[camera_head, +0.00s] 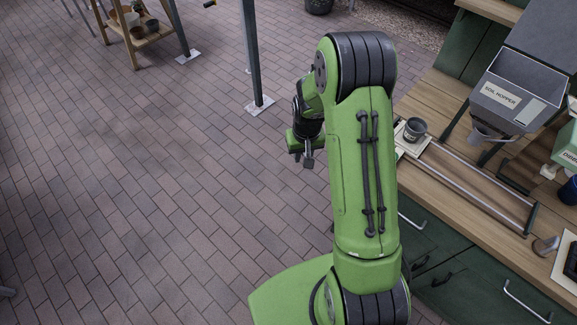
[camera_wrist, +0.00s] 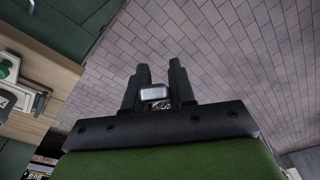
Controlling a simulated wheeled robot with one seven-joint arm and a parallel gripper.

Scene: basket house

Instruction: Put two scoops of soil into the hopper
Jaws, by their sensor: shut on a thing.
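The soil hopper (camera_head: 507,98) is a grey bin with a "SOIL HOPPER" label, standing on the workbench at the right of the head view. A small grey cup hangs under its front. My gripper (camera_head: 308,160) is over the brick floor, left of the bench and well away from the hopper. In the wrist view my gripper (camera_wrist: 156,84) is shut on a small grey metal thing (camera_wrist: 156,94), which looks like the scoop. Something brown and speckled shows just below it between the fingers; I cannot tell whether it is soil. Most of the scoop is hidden.
The wooden workbench (camera_head: 450,185) with green drawers runs down the right side. A wooden stand (camera_head: 140,35) with pots and grey posts are farther back. The brick floor at left is clear.

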